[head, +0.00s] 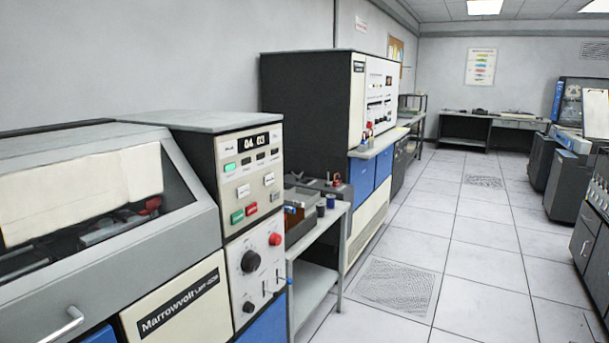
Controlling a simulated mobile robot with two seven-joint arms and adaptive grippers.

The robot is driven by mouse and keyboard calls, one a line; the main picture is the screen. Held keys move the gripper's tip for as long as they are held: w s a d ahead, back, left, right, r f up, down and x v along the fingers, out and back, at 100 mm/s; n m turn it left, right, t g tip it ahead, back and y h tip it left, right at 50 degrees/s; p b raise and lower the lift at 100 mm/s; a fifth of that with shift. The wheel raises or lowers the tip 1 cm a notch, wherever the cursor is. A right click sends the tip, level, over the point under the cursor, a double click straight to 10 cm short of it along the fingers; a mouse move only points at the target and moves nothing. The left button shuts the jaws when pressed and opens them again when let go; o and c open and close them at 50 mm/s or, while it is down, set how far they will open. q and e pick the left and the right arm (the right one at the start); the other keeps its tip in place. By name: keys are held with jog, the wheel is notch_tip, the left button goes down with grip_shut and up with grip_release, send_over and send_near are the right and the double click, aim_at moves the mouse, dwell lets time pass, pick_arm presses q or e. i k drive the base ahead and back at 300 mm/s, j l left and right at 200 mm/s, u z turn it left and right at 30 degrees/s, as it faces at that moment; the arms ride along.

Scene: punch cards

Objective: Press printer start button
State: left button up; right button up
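The grey and cream printer (182,312) stands at the left, with a "Marrowvolt" nameplate on its front. Paper (82,192) shows behind its sloped cover window. Its upright control panel (249,190) has a dark display reading about "04 03". Below the display are a lit green indicator (230,169), a green button (237,217) and a red button (251,208) beside it. Lower down are a black knob (250,261) and a red round knob (275,239). The small labels are too small to read. Neither of my grippers is in view.
A small side table (316,254) with boxes and cups stands right of the printer. A tall dark cabinet (305,105) with blue doors is behind it. The tiled floor (475,250) in the middle is clear. Grey machines (567,187) line the right side.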

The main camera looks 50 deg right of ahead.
aim_at(237, 217)
jog(key=z, duration=1.2)
